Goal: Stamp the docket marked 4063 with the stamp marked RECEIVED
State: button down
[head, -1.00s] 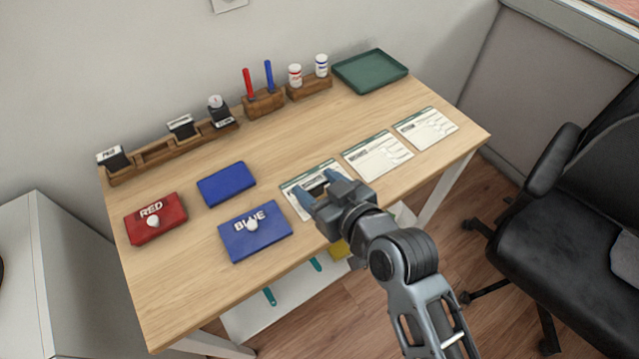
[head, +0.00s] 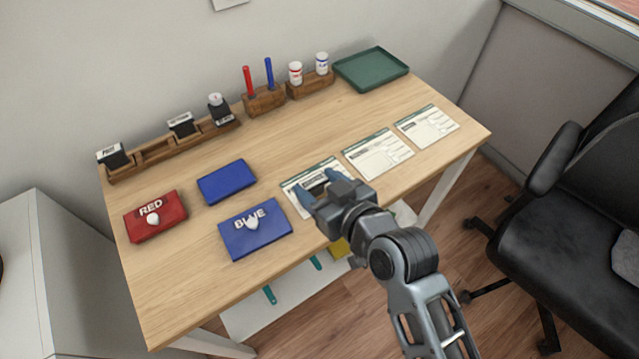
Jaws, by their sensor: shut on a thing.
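My gripper (head: 318,191) is over the leftmost docket (head: 291,187), near the front edge of the desk. It is shut on a dark stamp (head: 317,188), which is mostly hidden between the fingers. I cannot read its label or tell whether it touches the paper. Two more dockets, the middle docket (head: 378,154) and the right docket (head: 427,127), lie flat in a row toward the right. Their numbers are too small to read. Other stamps stand in the wooden rack (head: 155,153) at the back left.
A red pad (head: 172,222) and a blue pad (head: 270,239), both lidded, and a plain blue pad (head: 226,182) lie left of the gripper. A pen block (head: 264,103), bottles (head: 295,73) and a green tray (head: 371,68) stand behind. A black chair (head: 570,200) is at right.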

jog(key=shift+f, duration=0.25)
dwell(0.3)
notch_tip(320, 180, up, 6)
jog(key=p, duration=0.4)
jog(key=shift+p, duration=0.35)
jog(key=shift+r, duration=0.1)
